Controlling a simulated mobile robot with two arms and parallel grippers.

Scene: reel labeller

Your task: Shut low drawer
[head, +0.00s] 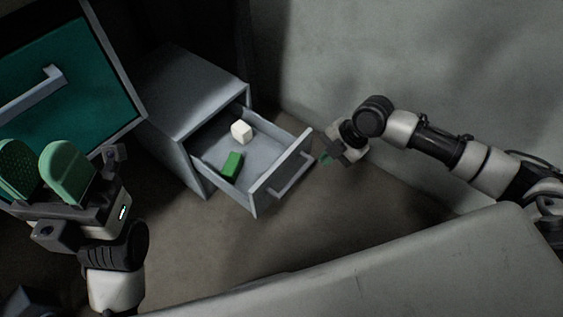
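The low drawer (275,196) is pulled out of a small grey cabinet (184,92), with its handle (291,178) on the front panel. Inside it lie a white cube (241,131) and a green block (232,164). My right gripper (325,159) is beside the right end of the drawer front, at about the height of its top edge in the picture; whether it touches is unclear. Its fingers are small and partly hidden. My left gripper (36,172) is at the left, its two green finger pads spread apart with nothing between them, away from the drawer.
A larger teal-fronted unit (88,80) with a light handle (38,90) stands at upper left, close to the cabinet. A grey wall (420,60) rises behind my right arm. Brown floor (210,235) is clear in front of the drawer. A pale surface fills the lower right.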

